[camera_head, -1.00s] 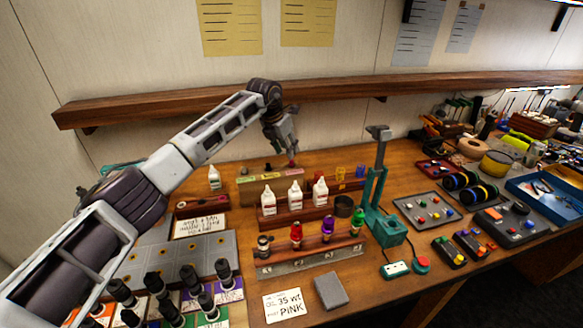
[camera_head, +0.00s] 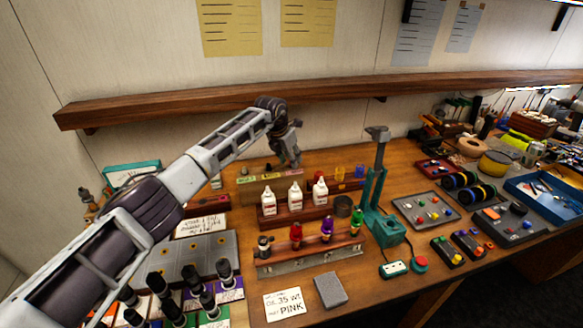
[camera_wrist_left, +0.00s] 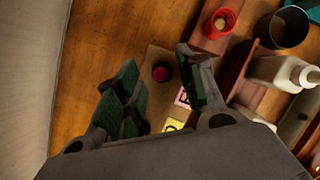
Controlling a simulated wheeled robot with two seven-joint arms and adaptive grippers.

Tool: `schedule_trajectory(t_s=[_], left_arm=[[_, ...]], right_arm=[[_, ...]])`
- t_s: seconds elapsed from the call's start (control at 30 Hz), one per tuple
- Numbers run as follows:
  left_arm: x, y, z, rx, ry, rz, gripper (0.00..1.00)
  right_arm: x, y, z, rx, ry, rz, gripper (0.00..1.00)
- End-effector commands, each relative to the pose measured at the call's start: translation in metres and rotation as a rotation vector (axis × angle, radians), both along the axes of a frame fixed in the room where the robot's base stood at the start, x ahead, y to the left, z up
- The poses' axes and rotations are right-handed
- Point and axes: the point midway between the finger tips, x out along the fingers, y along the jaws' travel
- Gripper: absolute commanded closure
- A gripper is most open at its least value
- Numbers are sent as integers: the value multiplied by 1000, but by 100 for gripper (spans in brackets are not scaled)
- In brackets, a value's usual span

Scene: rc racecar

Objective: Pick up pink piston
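The pink piston shows in the left wrist view as a round dark-pink top (camera_wrist_left: 160,72) standing in a wooden block (camera_wrist_left: 157,55). In the head view the same block (camera_head: 243,182), with coloured labels, lies at the back of the bench, and I cannot make out the piston there behind my gripper. My left gripper (camera_head: 290,163) is over the right part of the block, pointing down. In the left wrist view its two green-padded fingers (camera_wrist_left: 156,84) are apart, with the piston between them and no visible contact. My right gripper is in no view.
White bottles (camera_head: 295,194) stand in a rack in front of the block. Nearer are a rack of coloured shock bodies (camera_head: 297,232), a green press (camera_head: 383,195) and a card reading 35 wt and PINK (camera_head: 285,304). A wooden shelf (camera_head: 200,104) runs along the wall behind my arm.

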Motion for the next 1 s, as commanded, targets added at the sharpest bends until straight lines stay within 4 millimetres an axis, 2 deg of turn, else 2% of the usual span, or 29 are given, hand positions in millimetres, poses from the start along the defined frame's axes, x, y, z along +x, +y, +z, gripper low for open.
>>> schedule_trajectory(t_s=[0.17, 0.47, 0.8, 1.0], left_arm=[[0, 0, 0, 0, 0, 0, 63], [0, 0, 0, 0, 0, 0, 100], [0, 0, 1, 0, 0, 0, 100], [0, 0, 9, -1, -1, 0, 100]], right_arm=[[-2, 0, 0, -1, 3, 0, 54], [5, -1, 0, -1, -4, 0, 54], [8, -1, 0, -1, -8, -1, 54], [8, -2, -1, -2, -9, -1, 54]])
